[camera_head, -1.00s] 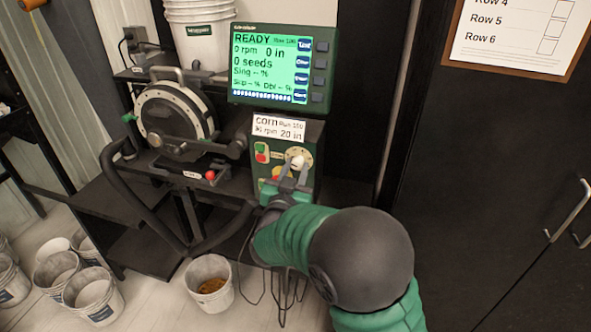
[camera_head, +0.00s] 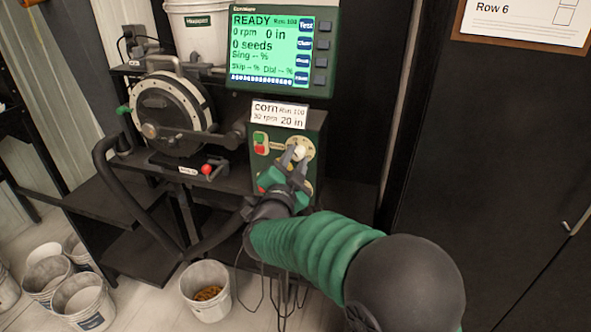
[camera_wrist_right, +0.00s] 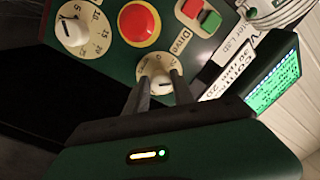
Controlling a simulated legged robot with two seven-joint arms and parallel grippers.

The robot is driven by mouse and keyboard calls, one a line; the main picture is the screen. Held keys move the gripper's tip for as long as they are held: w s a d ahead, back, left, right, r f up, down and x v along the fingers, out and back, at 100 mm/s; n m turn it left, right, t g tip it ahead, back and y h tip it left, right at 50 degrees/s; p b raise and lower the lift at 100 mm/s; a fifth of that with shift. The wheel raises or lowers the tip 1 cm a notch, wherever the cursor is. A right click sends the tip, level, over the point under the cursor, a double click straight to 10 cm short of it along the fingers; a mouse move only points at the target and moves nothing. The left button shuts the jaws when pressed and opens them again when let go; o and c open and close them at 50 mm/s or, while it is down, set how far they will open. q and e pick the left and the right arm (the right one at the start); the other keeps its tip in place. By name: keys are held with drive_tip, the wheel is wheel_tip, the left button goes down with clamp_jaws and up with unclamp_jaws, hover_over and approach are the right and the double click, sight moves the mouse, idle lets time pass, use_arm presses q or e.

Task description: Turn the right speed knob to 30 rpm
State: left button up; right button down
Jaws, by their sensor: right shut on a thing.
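The green control box (camera_head: 315,135) stands below the display. My right gripper (camera_head: 293,157) reaches it from below and is shut on a white knob (camera_head: 300,152) on a cream dial at its upper right. In the right wrist view the fingers (camera_wrist_right: 160,85) sit on either side of this knob (camera_wrist_right: 158,72); its scale is too small to read. A second white knob (camera_wrist_right: 73,30) has a dial numbered in fives. The display (camera_head: 270,50) reads READY, 0 rpm, 0 in, 0 seeds. A card (camera_head: 279,115) reads corn, Run 100, 30 rpm, 20 in. My left gripper is out of view.
A red push button (camera_wrist_right: 139,22) and the green and red Drive buttons (camera_wrist_right: 201,14) are close to the gripped knob. The round seed meter (camera_head: 165,112) and a red-tipped lever (camera_head: 207,170) are left of the box. Buckets (camera_head: 206,290) stand on the floor.

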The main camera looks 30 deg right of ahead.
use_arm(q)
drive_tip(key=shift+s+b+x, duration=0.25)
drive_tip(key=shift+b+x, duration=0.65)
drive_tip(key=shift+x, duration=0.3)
use_arm(e)
drive_tip(key=shift+f+m, duration=0.15)
drive_tip(key=shift+m, duration=0.95)
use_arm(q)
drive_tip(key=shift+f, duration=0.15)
use_arm(e)
drive_tip(key=c, duration=1.1)
unclamp_jaws()
drive_tip(key=shift+s, duration=0.1)
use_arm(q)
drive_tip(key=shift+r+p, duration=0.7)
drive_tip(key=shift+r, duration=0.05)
use_arm(e)
drive_tip(key=v, duration=1.6)
drive_tip(key=shift+s+a, duration=0.1)
drive_tip(key=shift+a, duration=0.3)
